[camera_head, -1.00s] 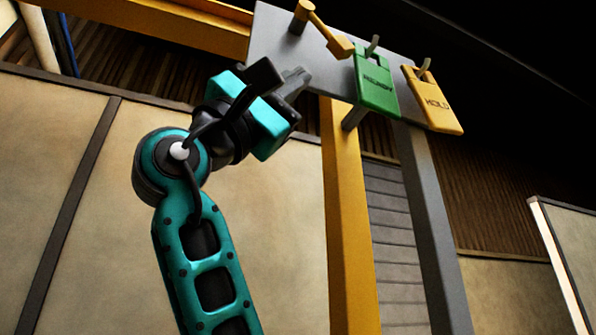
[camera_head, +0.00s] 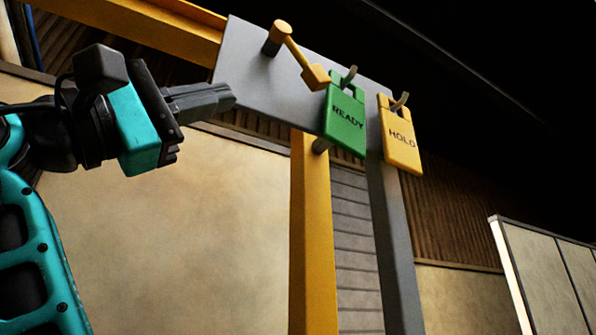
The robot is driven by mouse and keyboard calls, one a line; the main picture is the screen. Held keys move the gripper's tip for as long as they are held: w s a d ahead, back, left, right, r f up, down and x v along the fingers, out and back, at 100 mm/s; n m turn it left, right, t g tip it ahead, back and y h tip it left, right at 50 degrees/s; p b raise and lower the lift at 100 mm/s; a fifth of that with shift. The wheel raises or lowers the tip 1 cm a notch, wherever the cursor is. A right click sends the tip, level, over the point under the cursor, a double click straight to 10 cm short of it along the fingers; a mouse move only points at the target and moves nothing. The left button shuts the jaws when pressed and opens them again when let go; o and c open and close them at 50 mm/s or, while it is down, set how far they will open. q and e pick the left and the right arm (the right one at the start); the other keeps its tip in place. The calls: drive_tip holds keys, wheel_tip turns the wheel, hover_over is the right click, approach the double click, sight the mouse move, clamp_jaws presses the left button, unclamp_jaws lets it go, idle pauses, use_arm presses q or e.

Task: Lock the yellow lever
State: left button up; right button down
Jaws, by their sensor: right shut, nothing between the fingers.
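The yellow lever (camera_head: 299,56) is mounted on a tilted grey panel (camera_head: 250,90). Its round pivot is at the upper left and its arm slants down to the right, ending in a block-shaped handle close to the green tag. My right gripper (camera_head: 232,95), teal and black with grey fingers, is shut and empty. It points right, at the panel's lower left edge in the picture, below and left of the lever and apart from it. Whether it touches the panel cannot be told. My left gripper is not in view.
A green READY tag (camera_head: 345,120) and a yellow HOLD tag (camera_head: 401,140) hang on pegs right of the lever. A yellow post (camera_head: 313,230) and a grey post (camera_head: 392,240) stand below the panel. A yellow beam (camera_head: 140,30) runs behind, upper left.

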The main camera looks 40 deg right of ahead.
sight(314, 80)
drive_tip(key=p+x, duration=0.2)
drive_tip(key=x, duration=1.2)
drive_tip(key=shift+d+f, duration=0.1)
